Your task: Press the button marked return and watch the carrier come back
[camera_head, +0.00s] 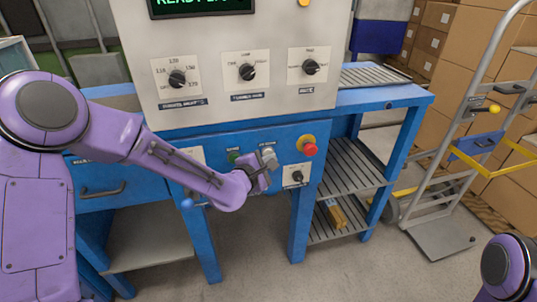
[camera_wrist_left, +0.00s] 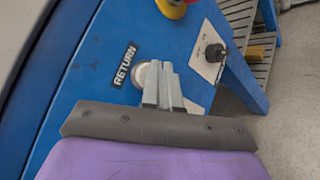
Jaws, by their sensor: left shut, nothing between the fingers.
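The round, pale grey return button (camera_wrist_left: 141,77) sits on the blue front panel beside a black label reading RETURN (camera_wrist_left: 124,65) in the left wrist view. My left gripper (camera_wrist_left: 160,70) is shut and empty, its fingertips over the right part of the button and hiding some of it. I cannot tell whether they touch it. In the head view my left gripper (camera_head: 266,160) is at the panel and largely covers the button. I cannot make out a carrier. My right gripper is out of view.
A red mushroom button (camera_head: 309,149) on yellow is just right of my left gripper, above a black knob (camera_head: 297,177). A hand truck (camera_head: 455,150) and cardboard boxes (camera_head: 460,50) stand at right.

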